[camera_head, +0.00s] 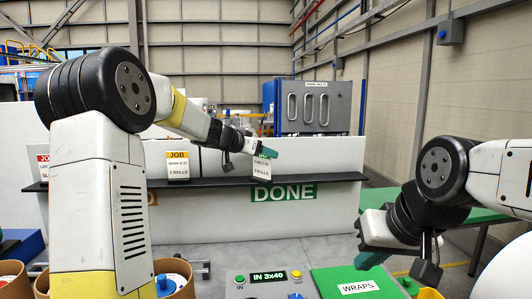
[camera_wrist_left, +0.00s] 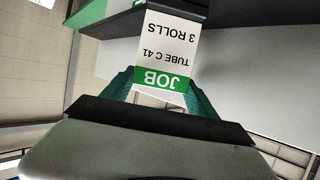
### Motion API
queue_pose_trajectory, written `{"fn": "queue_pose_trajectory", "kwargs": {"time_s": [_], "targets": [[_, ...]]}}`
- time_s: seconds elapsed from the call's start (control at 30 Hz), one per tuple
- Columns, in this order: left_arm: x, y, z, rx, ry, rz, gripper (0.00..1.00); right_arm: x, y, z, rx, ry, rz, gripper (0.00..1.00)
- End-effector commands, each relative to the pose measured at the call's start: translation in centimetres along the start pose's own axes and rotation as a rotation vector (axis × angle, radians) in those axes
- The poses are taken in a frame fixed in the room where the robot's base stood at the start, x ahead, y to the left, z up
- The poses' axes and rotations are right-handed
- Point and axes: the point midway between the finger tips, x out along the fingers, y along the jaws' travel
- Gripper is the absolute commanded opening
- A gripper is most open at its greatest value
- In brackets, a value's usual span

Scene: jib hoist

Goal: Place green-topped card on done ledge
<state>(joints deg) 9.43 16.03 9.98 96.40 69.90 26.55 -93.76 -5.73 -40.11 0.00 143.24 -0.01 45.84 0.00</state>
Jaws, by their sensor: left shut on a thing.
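My left gripper (camera_head: 265,152) is shut on the green-topped card (camera_head: 262,168) near its green top edge. The card reads "TUBE C 41, 3 ROLLS" in the left wrist view (camera_wrist_left: 168,50), where it sits between the teal fingers (camera_wrist_left: 158,92). It is slightly tilted, over the dark ledge (camera_head: 325,178), above the green DONE sign (camera_head: 283,194). Its lower edge meets the ledge in the picture; I cannot tell whether it touches. My right gripper (camera_head: 370,259) is at the lower right, and its finger gap does not show clearly.
A yellow-topped card (camera_head: 178,166) and a red-topped card (camera_head: 43,168) stand farther left on the ledge. The ledge right of the held card is clear. A control panel (camera_head: 268,277) and a green WRAPS mat (camera_head: 335,276) lie in front. Round bins (camera_head: 178,270) stand lower left.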

Motion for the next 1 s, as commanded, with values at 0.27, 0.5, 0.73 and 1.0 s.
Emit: {"fn": "queue_pose_trajectory", "kwargs": {"time_s": [0.27,0.5,0.73,1.0], "targets": [[0.0,0.0,0.1,0.000,-0.001,0.000,0.89,0.0,0.0,0.0,0.000,0.000,0.000,0.00],[-0.1,0.0,-0.2,0.000,0.001,0.000,0.89,0.0,0.0,0.0,0.000,0.000,0.000,0.00],[-3.7,-0.1,-0.3,0.000,0.001,-0.004,0.89,0.0,0.0,0.0,0.000,0.000,0.000,0.00],[-9.3,-0.1,-0.3,0.000,0.001,-0.004,0.89,0.0,0.0,0.0,0.000,0.000,0.000,0.00]]}}
